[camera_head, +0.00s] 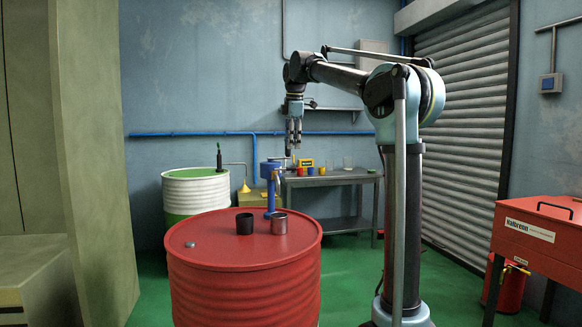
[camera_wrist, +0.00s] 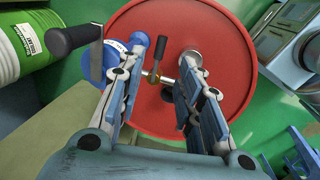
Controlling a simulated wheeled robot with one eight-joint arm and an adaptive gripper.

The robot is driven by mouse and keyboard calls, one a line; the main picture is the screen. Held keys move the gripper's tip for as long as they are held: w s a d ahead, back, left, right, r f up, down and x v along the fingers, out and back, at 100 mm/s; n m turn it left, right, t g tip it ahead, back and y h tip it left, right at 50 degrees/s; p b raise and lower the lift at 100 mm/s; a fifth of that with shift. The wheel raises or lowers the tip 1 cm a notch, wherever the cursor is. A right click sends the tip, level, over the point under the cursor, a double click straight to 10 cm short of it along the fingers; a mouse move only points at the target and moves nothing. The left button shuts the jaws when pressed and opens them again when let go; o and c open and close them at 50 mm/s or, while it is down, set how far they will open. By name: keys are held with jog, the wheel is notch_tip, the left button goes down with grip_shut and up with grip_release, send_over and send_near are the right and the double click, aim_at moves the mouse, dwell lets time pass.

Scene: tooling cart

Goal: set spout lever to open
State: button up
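My gripper (camera_head: 294,146) hangs pointing down above the spout. In the wrist view its fingers (camera_wrist: 167,55) are spread wide on either side of the lever. The lever appears between them, apparently untouched. Contact and exact height are hard to tell.
The pump's dark crank handle (camera_wrist: 72,40) sticks out left of my gripper. A green-and-white drum (camera_head: 195,190) and a workbench (camera_head: 330,180) stand behind.

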aim_at(291, 168)
jog(key=f, duration=0.3)
jog(key=w+f, duration=0.1)
jog(key=f, duration=0.5)
jog(key=shift+w+a, duration=0.2)
jog(key=shift+w, duration=0.15)
jog(key=shift+c, duration=0.3)
jog(key=shift+a, duration=0.1)
grip_shut()
